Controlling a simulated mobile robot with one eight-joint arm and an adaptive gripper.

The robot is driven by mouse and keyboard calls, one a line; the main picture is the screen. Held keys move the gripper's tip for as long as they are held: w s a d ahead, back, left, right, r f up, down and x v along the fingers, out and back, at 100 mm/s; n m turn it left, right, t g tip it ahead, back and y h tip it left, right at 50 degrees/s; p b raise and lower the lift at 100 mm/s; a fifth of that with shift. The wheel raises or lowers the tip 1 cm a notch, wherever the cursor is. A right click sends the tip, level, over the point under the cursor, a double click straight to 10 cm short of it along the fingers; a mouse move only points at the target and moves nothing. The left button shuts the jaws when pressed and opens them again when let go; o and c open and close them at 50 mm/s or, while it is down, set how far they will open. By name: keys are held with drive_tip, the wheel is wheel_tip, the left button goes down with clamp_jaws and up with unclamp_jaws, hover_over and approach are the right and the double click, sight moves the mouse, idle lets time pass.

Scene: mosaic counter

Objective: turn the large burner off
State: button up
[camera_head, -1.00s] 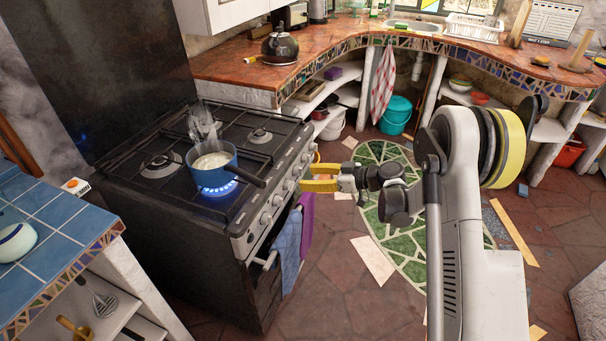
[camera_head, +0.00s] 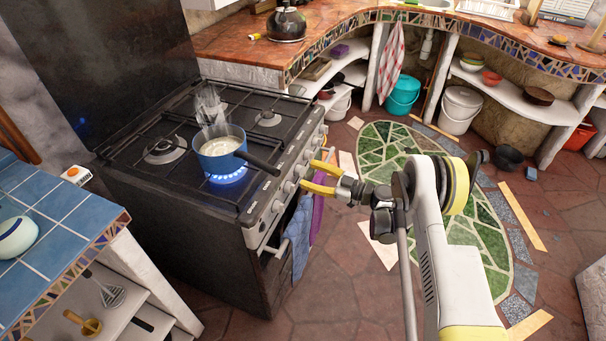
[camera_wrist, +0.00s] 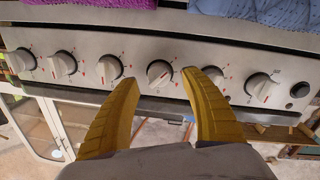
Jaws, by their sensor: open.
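A burner with a blue flame (camera_head: 228,180) is lit at the front of the black stove, under a blue pot (camera_head: 219,162) of pale liquid. A row of knobs (camera_head: 289,187) runs along the stove's front panel. My gripper (camera_head: 311,175) is open and empty, with its yellow fingers pointing at this panel. In the wrist view, one knob (camera_wrist: 159,73) shows between the fingertips of my gripper (camera_wrist: 160,77), its pointer slanted. The right-hand knob (camera_wrist: 262,86) also has a slanted pointer. Contact cannot be told.
The pot's dark handle (camera_head: 260,163) reaches toward the front edge. Blue (camera_head: 300,238) and purple (camera_head: 318,218) towels hang below the panel. A blue-tiled counter (camera_head: 50,220) stands left of the stove. A green mosaic (camera_head: 400,150) covers open floor at right.

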drive_tip(key=shift+x, duration=1.25)
clamp_jaws()
